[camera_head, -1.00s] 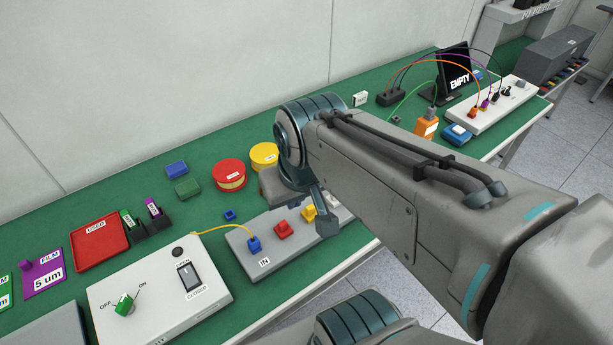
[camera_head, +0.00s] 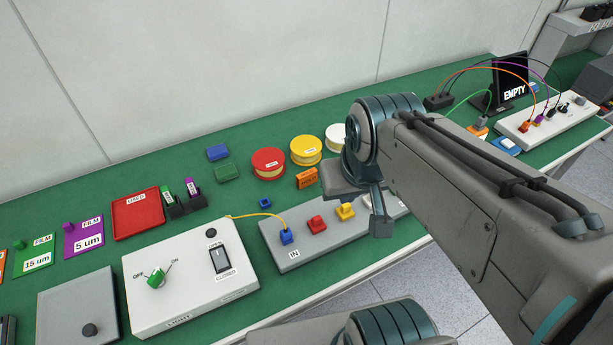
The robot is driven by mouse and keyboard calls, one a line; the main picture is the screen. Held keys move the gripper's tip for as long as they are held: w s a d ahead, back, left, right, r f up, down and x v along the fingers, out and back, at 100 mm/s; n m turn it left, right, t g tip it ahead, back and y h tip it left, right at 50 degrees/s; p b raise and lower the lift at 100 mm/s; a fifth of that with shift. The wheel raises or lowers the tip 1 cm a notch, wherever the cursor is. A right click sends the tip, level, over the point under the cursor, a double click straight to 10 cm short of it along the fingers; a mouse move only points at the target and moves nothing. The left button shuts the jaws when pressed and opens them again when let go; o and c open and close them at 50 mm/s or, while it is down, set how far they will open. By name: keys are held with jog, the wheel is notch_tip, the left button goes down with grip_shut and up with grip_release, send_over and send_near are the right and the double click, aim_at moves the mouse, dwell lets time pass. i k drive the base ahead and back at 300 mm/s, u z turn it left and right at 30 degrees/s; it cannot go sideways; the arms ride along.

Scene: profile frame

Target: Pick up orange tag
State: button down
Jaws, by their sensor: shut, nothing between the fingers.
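The orange tag (camera_head: 307,177), a small block with dark lettering on its face, stands on the green bench just in front of the yellow spool. My gripper (camera_head: 381,228) hangs to the right of the tag, in front of the grey strip's right part. It is shut and empty, apart from the tag in the picture. My arm's wrist hides part of the white spool and the bench behind it.
A red spool (camera_head: 268,164), a yellow spool (camera_head: 306,151) and a white spool (camera_head: 335,137) stand behind. The grey strip (camera_head: 290,257) with coloured plugs and a white switch box (camera_head: 190,285) lie in front. A red tray (camera_head: 138,214) is at left.

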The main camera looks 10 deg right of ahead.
aim_at(309, 178)
jog(key=u, duration=1.7)
jog(key=k, duration=0.9)
jog(key=z, duration=1.2)
jog(key=i, duration=0.5)
